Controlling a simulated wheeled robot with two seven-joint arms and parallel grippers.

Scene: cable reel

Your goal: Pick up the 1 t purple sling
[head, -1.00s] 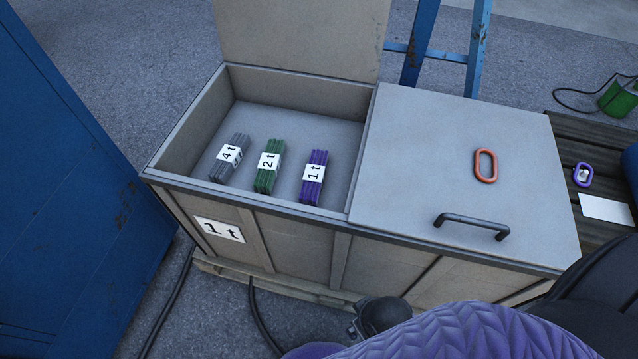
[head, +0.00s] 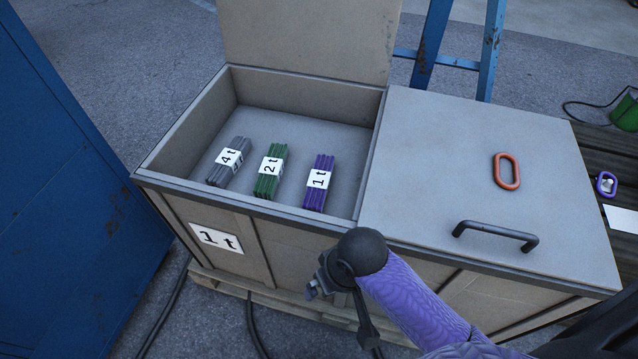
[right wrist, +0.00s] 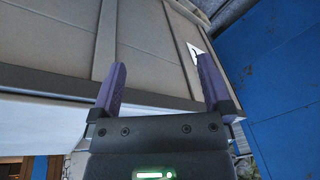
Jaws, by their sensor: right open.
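The purple sling (head: 318,184) with a white 1 t label lies bundled in the open left compartment of the grey box (head: 289,217), right of the other two slings. My right gripper (head: 318,289) is in front of the box's front wall, below the rim and below the purple sling. In the right wrist view my right gripper (right wrist: 168,92) is open and empty, its two purple fingers apart before the box's panelled front. My left gripper is not in view.
A green 2 t sling (head: 269,171) and a grey 4 t sling (head: 229,162) lie left of the purple one. The closed lid (head: 450,180) carries a handle (head: 495,234) and a red ring (head: 506,171). A blue wall (head: 70,190) stands at left.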

